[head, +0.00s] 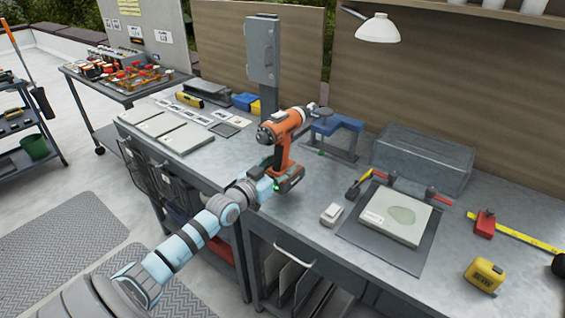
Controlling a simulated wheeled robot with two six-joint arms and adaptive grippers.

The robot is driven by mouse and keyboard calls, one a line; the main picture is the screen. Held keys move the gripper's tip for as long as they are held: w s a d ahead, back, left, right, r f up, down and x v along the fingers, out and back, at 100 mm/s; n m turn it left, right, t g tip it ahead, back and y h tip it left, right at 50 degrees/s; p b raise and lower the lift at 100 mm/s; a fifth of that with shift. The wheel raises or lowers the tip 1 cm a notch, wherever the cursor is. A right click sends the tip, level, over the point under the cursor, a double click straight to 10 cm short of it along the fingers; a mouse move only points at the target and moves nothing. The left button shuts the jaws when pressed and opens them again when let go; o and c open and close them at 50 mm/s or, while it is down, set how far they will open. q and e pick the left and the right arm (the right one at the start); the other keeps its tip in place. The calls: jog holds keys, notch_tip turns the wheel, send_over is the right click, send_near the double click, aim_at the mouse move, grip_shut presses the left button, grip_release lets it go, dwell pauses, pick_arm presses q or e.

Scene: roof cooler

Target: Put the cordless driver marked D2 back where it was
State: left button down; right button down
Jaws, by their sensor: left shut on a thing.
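An orange and black cordless driver (284,133) is upright over the near-left part of the workbench (330,238), its handle down and its chuck towards the back right. My left gripper (266,184) comes in from the lower left and is shut on the driver low down, near its battery base. The fingers are largely hidden against the base. I cannot tell whether the base touches the bench top. No D2 mark can be read on it at this size. My right gripper is not in view.
A blue clamp-like tool (336,133) stands close right of the driver. A grey metal box (423,158), a dark mat (352,231) with a pale slab (396,215), and a yellow tape measure (484,276) are further right. A side table (124,97) at the back left carries several tools.

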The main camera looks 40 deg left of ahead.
pick_arm(q)
notch_tip(320, 180, down, 5)
jog(key=b, duration=0.4)
jog(key=shift+r, duration=0.15)
jog(key=shift+s+d+r, duration=0.1)
jog(key=shift+r, duration=0.1)
jog(key=c, duration=0.6)
grip_release()
jog(key=shift+f, duration=0.1)
jog(key=shift+s+p, duration=0.25)
jog(key=shift+p, duration=0.3)
jog(key=s+p, duration=0.4)
jog(key=s+r+p, duration=0.1)
jog(key=s+p, duration=0.1)
jog(key=shift+s, duration=0.25)
jog(key=s, duration=0.1)
jog(key=s+p, duration=0.1)
jog(key=s, duration=0.1)
jog(key=s+p, duration=0.1)
jog(key=s, duration=0.1)
jog(key=shift+f, duration=0.35)
